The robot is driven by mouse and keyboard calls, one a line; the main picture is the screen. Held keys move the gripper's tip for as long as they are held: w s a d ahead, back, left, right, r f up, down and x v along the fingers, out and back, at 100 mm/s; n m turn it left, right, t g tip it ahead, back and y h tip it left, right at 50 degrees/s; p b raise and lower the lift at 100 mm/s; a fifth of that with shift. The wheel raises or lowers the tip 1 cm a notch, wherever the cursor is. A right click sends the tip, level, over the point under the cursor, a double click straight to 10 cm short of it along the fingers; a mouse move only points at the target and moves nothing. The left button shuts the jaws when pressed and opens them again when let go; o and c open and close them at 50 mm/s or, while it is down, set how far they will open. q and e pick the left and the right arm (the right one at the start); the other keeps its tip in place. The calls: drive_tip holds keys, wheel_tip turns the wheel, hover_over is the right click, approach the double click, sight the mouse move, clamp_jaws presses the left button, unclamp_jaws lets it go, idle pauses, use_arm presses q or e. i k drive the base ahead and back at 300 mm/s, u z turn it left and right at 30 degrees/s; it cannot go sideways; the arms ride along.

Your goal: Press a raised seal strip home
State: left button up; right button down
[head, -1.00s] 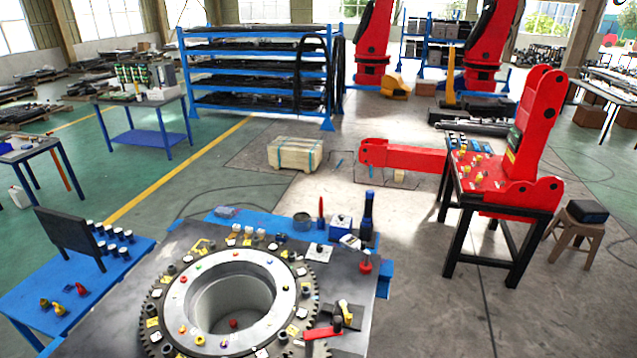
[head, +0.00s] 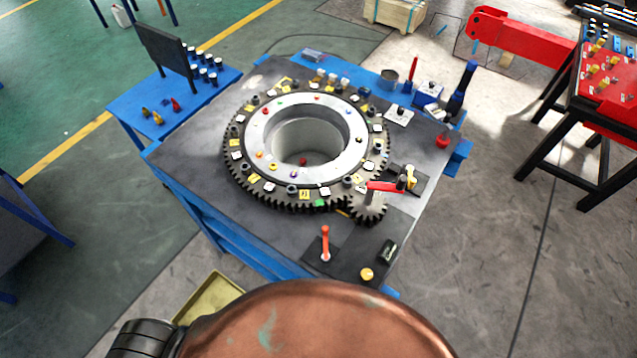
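A round metal ring (head: 357,127) with a dark toothed gear rim (head: 290,206) lies on the grey top of a blue bench. Small coloured pegs and yellow and white tags sit around it. I cannot pick out a raised seal strip on it at this size. A small gear (head: 367,210) meshes at its front right, with a red lever (head: 386,187) over it. A red-topped stick (head: 325,243) stands upright on a dark plate at the bench front, with a yellow knob (head: 367,274) to its right. Neither gripper is in view.
A blue side table (head: 226,74) with a dark panel (head: 166,48) and several dark cylinders stands back left. A black-framed stand (head: 567,92) with red parts is at the right. Bare floor (head: 490,230) lies between the bench and that stand.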

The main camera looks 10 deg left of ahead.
sight(368, 122)
drive_tip(key=u, duration=1.1)
drive_tip(key=k, duration=0.85)
drive_tip(key=z, duration=0.8)
drive_tip(key=i, duration=0.5)
drive_tip(key=z, duration=0.05)
